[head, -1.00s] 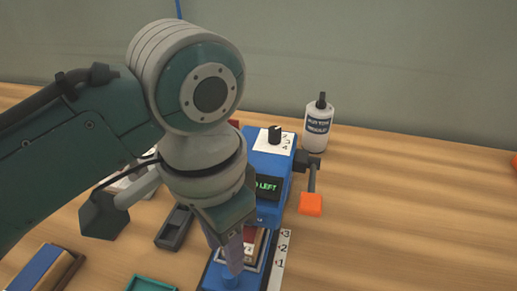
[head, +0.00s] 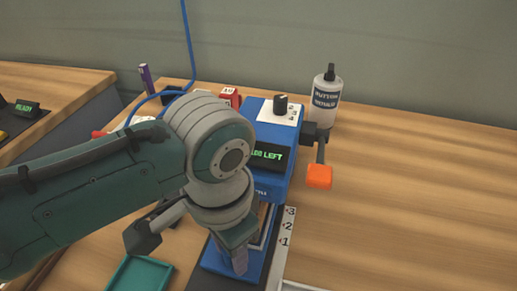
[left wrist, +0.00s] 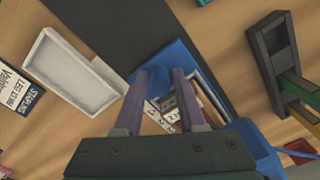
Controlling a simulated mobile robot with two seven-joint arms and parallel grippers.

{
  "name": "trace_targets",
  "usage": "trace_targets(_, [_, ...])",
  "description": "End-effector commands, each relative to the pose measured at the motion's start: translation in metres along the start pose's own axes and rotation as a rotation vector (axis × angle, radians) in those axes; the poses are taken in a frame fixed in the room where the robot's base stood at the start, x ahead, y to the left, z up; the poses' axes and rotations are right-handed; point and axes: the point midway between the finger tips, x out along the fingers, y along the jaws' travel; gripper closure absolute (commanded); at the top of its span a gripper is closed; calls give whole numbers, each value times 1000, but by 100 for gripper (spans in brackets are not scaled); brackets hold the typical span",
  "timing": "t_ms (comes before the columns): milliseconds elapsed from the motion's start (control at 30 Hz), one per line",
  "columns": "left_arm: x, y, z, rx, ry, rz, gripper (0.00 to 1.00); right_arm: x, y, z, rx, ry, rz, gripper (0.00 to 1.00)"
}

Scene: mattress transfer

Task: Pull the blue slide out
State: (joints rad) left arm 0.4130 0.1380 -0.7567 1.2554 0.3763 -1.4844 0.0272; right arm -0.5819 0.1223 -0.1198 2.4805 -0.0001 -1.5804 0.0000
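The blue slide (head: 222,262) lies at the foot of the blue machine (head: 270,140), low in the head view. It also shows in the left wrist view (left wrist: 203,78), with cards or labels behind the fingers. My left gripper (head: 238,260) points down over the slide's near part. In the left wrist view its two fingers (left wrist: 160,78) stand apart with a gap between them, over the blue slide. Whether they touch it is hidden. The left arm covers part of the machine. My right gripper is not in view.
An orange-ended lever (head: 319,176) sticks out right of the machine, before a white bottle (head: 325,98). A numbered strip (head: 286,232) runs beside the slide. A teal tray (head: 140,274) lies to the left. A white tray (left wrist: 72,72) shows in the wrist view. The table's right is clear.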

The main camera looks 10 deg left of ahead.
Motion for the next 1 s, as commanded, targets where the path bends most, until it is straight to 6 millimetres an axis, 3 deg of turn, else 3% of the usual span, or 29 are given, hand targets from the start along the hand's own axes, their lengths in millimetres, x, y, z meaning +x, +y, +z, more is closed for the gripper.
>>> trace_targets(67, [0,0,0,0,0,0,60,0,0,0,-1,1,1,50])
trace_targets(433, [0,0,0,0,0,0,100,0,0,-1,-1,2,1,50])
trace_targets(1000, [0,0,0,-1,0,0,100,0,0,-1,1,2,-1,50])
